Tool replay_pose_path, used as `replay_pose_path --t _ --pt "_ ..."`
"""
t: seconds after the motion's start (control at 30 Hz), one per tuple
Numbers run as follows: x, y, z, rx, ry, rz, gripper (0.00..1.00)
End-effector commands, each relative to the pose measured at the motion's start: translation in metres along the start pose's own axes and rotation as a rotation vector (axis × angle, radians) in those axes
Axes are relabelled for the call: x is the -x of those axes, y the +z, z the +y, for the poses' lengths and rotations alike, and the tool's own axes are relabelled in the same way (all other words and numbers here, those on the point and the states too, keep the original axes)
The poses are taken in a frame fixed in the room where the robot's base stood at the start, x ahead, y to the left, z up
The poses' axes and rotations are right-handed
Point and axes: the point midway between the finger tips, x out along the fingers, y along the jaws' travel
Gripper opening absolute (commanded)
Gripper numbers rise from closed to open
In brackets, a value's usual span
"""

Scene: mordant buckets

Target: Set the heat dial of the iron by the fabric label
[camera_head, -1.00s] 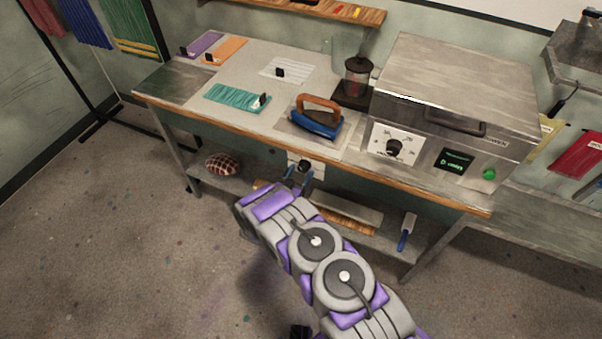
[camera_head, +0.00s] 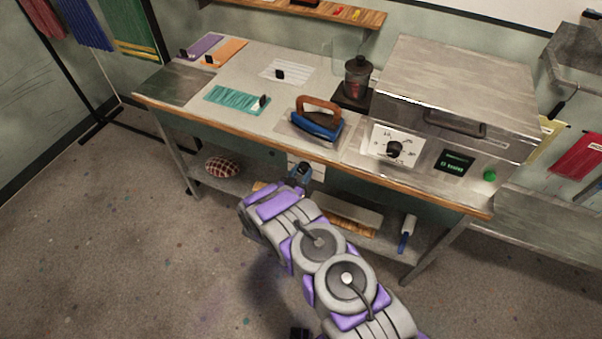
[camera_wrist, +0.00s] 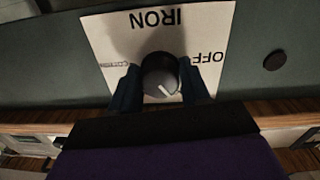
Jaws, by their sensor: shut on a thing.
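The heat dial (camera_wrist: 160,74) is a round dark knob on a white plate (camera_wrist: 140,25) marked IRON, on the table's front side. In the wrist view the lettering is upside down, with OFF to the right and a faint word, perhaps COTTON, to the left. The dial's white mark points down and slightly right there. My gripper (camera_wrist: 160,88) has its fingers on both sides of the dial and is shut on it; it also shows in the head view (camera_head: 302,173), hiding the dial. The iron (camera_head: 317,121), blue with a brown handle, stands on the table. I cannot read any fabric label.
Teal (camera_head: 236,99), white (camera_head: 288,70), orange (camera_head: 226,50) and purple (camera_head: 201,45) fabric pieces with black clips lie on the table. A metal press (camera_head: 455,85) with its own dial (camera_head: 394,149) stands right. A lower shelf holds a checked cushion (camera_head: 222,166).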

Motion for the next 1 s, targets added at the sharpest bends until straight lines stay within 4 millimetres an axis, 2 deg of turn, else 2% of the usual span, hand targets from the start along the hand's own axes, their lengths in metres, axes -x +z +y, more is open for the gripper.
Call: replay_pose_path --t 0.53,0.57,0.8,1.0 --pt "0.0000 0.0002 -0.0012 0.055 -0.002 0.002 0.16" --pt "0.0000 0.0001 -0.0012 0.055 -0.002 0.002 0.48" --pt "0.0001 0.0001 -0.0007 0.055 -0.001 0.002 0.69" --pt "0.0002 0.0000 -0.0005 0.055 -0.001 0.002 0.69"
